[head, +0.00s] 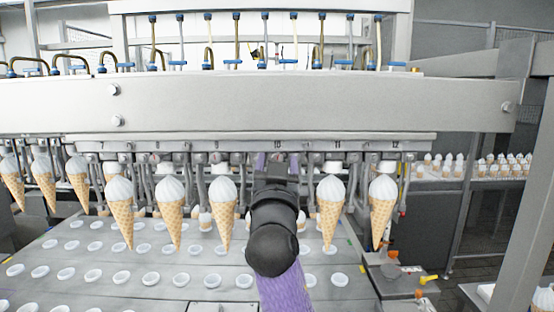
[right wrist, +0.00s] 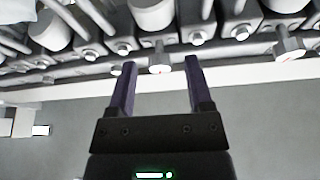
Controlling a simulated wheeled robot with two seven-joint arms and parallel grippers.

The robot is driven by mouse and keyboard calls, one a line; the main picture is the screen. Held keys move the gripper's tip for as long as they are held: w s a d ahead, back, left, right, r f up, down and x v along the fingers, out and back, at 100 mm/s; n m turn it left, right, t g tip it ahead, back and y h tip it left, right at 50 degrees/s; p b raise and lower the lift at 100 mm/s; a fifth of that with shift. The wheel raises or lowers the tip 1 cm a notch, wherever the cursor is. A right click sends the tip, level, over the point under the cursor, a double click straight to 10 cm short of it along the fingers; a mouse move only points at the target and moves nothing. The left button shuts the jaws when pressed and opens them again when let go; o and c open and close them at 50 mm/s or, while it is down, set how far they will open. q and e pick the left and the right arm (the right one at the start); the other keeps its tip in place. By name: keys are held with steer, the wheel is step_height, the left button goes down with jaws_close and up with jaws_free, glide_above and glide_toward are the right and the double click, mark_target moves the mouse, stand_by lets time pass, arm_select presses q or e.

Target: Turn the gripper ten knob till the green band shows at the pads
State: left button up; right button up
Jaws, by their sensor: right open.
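The row of cone grippers hangs under a numbered rail (head: 250,143). The number 10 label (head: 277,143) sits just above my right gripper (head: 277,161), whose dark wrist and purple arm hide most of station ten and its cone. In the right wrist view, my right gripper (right wrist: 160,64) is open, with its two purple fingers apart. A small silver knob (right wrist: 160,69) with a red mark shows between the fingertips, with a gap on each side. I cannot make out a green band or the pads. My left gripper is not in view.
Filled cones hang on both sides of my arm, such as one at left (head: 222,206) and one at right (head: 330,205). A grey tray with white-rimmed holes (head: 110,265) lies below.

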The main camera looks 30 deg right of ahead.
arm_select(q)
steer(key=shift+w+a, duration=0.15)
arm_select(e)
steer(key=shift+w, duration=0.1)
jaws_close()
steer(key=n+p, duration=0.1)
steer(key=n+t+y+p, duration=0.1)
steer(key=n, duration=0.1)
steer(key=shift+d+r+y, duration=0.1)
steer(key=shift+r+y, duration=0.1)
steer(key=shift+y, duration=0.1)
steer(key=shift+f+n, duration=0.1)
steer(key=shift+n, duration=0.2)
steer(key=shift+f, duration=0.1)
jaws_free()
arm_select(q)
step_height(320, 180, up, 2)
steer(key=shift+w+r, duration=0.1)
